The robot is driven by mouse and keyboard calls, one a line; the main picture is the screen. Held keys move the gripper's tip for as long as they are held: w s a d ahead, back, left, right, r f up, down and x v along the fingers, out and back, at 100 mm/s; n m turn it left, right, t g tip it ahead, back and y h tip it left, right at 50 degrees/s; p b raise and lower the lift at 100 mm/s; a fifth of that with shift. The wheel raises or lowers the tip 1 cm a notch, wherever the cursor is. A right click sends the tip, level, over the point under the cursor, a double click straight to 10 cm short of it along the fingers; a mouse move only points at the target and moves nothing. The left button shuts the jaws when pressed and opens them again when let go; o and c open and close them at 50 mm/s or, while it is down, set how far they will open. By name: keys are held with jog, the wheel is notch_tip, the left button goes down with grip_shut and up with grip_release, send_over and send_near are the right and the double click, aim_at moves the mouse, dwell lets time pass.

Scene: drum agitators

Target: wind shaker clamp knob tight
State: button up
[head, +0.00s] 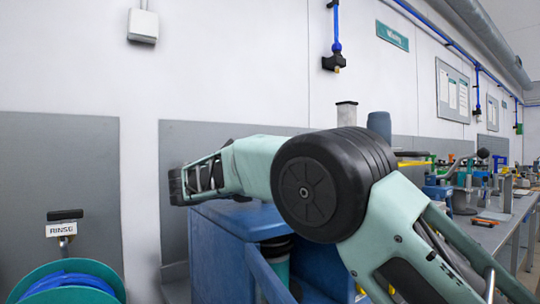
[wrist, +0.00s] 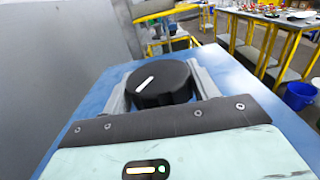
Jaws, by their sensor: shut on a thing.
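The clamp knob (wrist: 162,84) is a black, fluted round knob with a white pointer line on its top. In the wrist view it sits between the two grey fingers of my gripper (wrist: 164,86), which are shut on its sides. The white line slants up toward the right. The blue shaker housing (wrist: 90,104) lies under the gripper. In the head view the blue shaker (head: 219,234) stands behind and below my arm, and my gripper (head: 180,186) is at its upper left. The knob is hidden in the head view.
A hose reel (head: 68,283) with a RINSE sign (head: 61,229) is at the lower left. A workbench (head: 497,232) with tools runs along the right. Grey panels line the wall behind. The wrist view shows a yellow rail (wrist: 166,12) and a blue bucket (wrist: 299,95) beyond the shaker.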

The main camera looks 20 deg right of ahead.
jog(key=shift+d+r+m+g+h+p, duration=0.15)
jog(key=shift+m+g+p, duration=0.75)
jog(key=shift+p, duration=1.2)
jog(key=shift+a+r+m+g+h+p, duration=0.1)
jog(key=shift+m+g+p, duration=0.35)
jog(key=shift+g+p, duration=1.3)
jog(key=shift+d+r+m+g+h+p, duration=0.15)
jog(key=shift+m+g+p, duration=0.5)
jog(key=shift+p, duration=1.85)
jog(key=shift+a+f+p, duration=0.1)
jog(key=shift+f+p, duration=0.05)
jog(key=shift+p, duration=0.45)
jog(key=shift+f+m+g+p, duration=0.1)
jog(key=shift+m+g+p, duration=0.45)
jog(key=shift+p, duration=0.2)
jog(key=shift+f+g+p, duration=0.25)
jog(key=shift+p, duration=0.2)
jog(key=o, duration=1)
jog(key=shift+c, duration=0.2)
jog(key=shift+a, duration=0.15)
